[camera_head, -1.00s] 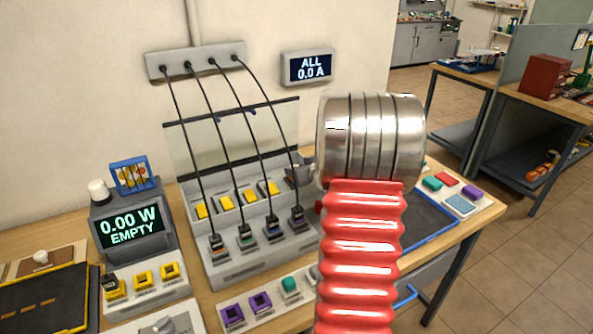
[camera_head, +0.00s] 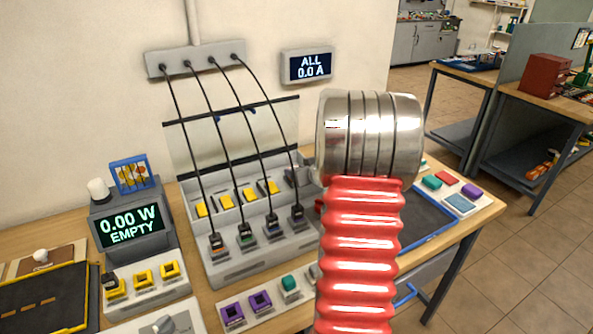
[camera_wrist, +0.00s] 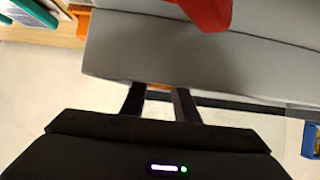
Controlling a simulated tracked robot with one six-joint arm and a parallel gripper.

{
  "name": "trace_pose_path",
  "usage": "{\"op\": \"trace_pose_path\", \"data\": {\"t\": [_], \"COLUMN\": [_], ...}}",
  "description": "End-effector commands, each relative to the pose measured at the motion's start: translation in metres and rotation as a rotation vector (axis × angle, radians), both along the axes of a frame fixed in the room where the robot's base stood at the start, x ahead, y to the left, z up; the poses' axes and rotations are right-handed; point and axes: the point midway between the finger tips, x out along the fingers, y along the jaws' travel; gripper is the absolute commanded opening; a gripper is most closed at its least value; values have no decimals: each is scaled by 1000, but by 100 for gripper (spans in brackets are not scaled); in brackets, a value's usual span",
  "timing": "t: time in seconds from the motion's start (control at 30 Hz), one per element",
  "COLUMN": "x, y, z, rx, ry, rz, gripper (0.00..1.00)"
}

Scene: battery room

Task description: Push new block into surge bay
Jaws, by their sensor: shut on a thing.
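A grey rack (camera_head: 232,268) stands against the wall, with a row of yellow pieces on its upper step and cabled plugs along its front. No label tells which place is the surge bay. In the head view my red and metal arm hides most of my gripper; a dark grey part shows at the rack's right end. In the wrist view my gripper (camera_wrist: 160,92) has its two dark fingers at the edge of a grey surface. An orange sliver, perhaps the new block (camera_wrist: 158,87), shows between them; the rest of it is hidden.
Four black cables run from a wall box (camera_head: 195,60) down to the rack. A meter (camera_head: 130,226) reading "0.00 W EMPTY" stands left. Purple sockets (camera_head: 247,307) sit in front. A blue-edged tray (camera_head: 432,228) lies right.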

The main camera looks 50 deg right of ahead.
Motion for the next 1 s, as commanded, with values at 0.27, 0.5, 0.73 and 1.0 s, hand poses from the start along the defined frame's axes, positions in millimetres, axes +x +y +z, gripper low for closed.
{"op": "trace_pose_path", "data": {"t": [0.27, 0.5, 0.73, 1.0], "x": [0, 0, -2, -14], "y": [0, 0, 1, 4], "z": [-4, -4, -3, 5], "rx": [0, 0, 0, -1], "ry": [-1, -1, 0, -1], "rz": [0, 0, 0, -1], "gripper": [4, 36, 36, 36]}}
